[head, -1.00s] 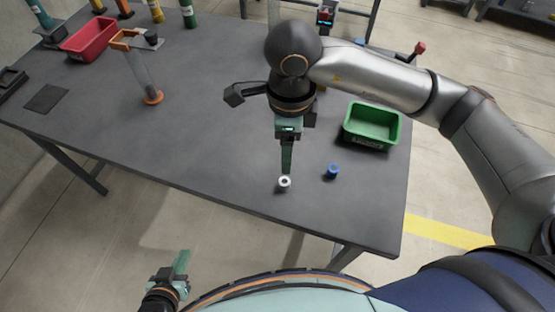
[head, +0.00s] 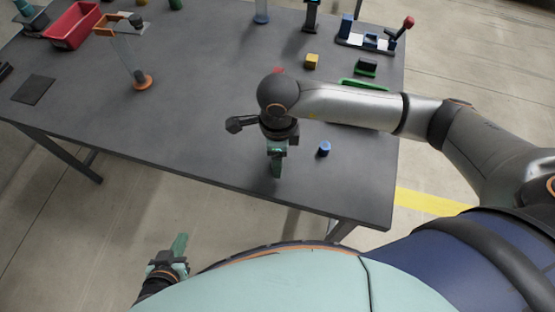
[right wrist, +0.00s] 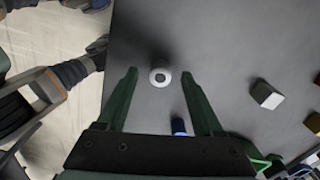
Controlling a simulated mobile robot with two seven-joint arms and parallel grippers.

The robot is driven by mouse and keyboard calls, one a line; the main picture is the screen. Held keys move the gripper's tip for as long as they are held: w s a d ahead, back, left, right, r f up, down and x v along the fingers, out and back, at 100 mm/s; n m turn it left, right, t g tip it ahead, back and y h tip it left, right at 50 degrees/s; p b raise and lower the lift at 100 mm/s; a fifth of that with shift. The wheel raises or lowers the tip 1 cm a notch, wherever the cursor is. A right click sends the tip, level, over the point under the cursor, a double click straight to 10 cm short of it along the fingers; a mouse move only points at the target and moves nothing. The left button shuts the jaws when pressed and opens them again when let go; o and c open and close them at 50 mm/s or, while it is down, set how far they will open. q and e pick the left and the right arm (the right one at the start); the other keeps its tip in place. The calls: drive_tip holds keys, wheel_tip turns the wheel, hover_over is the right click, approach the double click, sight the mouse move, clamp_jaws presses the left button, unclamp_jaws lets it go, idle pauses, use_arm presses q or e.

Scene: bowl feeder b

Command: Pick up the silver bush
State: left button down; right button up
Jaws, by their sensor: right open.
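The silver bush (right wrist: 160,77) is a small light ring with a dark hole, standing on the dark table. In the right wrist view it sits between the fingertips of my right gripper (right wrist: 158,74), which is open with a gap on both sides. In the head view my right gripper (head: 277,168) hangs over the table's front part and hides the bush. My left gripper (head: 181,246) is low at the left, off the table's front edge, far from the bush; its finger gap does not show clearly.
A blue bush (head: 324,148) stands just right of my right gripper. A green bin (head: 364,84) is partly hidden behind my right arm. A red bin (head: 73,27), a yellow block (head: 312,61) and a fixture (head: 370,37) are farther back.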

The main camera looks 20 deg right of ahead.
drive_tip(key=shift+f, duration=0.15)
clamp_jaws()
idle(0.4)
